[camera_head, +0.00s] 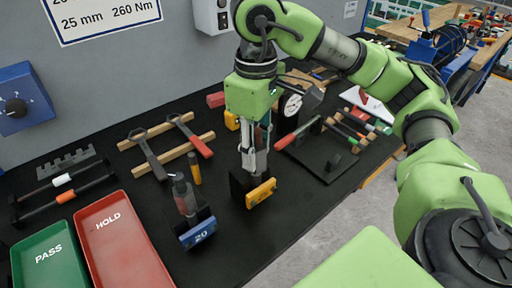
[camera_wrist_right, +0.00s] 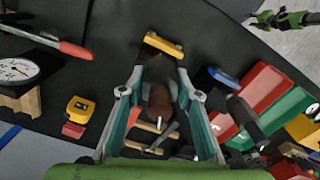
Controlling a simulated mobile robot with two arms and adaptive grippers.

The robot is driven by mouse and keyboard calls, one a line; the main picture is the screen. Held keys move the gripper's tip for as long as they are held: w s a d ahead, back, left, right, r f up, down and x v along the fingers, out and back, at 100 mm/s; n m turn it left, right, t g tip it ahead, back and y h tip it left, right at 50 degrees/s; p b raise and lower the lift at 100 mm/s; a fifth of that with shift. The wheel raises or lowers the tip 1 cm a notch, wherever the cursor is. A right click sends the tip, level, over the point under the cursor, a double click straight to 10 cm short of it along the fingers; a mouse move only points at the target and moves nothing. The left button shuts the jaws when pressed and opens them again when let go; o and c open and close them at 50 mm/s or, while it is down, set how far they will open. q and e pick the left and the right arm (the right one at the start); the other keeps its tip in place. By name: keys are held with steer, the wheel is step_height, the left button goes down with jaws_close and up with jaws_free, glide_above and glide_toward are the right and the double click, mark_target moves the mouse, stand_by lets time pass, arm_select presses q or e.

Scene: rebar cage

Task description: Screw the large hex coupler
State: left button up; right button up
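My right gripper (camera_head: 255,168) points straight down over the black stand with a yellow label (camera_head: 261,193) on the dark bench. In the right wrist view the gripper (camera_wrist_right: 160,84) has its fingers apart, one on each side of a brown upright piece (camera_wrist_right: 157,104). Gaps show between the fingers and this piece; whether it is the large hex coupler I cannot tell. The yellow label (camera_wrist_right: 163,45) lies just beyond the fingertips. A second stand with a blue label "20" (camera_head: 198,232) holds a grey and brown upright piece (camera_head: 185,195). My left gripper cannot be made out.
Red HOLD (camera_head: 121,235) and green PASS (camera_head: 45,256) trays stand at the left. Two wrenches (camera_head: 150,154) rest on wooden strips behind. A dial gauge (camera_head: 292,104) and red-handled tool (camera_head: 298,134) are close to the right gripper. The bench front is clear.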

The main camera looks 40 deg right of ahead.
steer(key=c, duration=0.4)
steer(key=shift+c, duration=0.2)
steer(key=shift+m, duration=0.4)
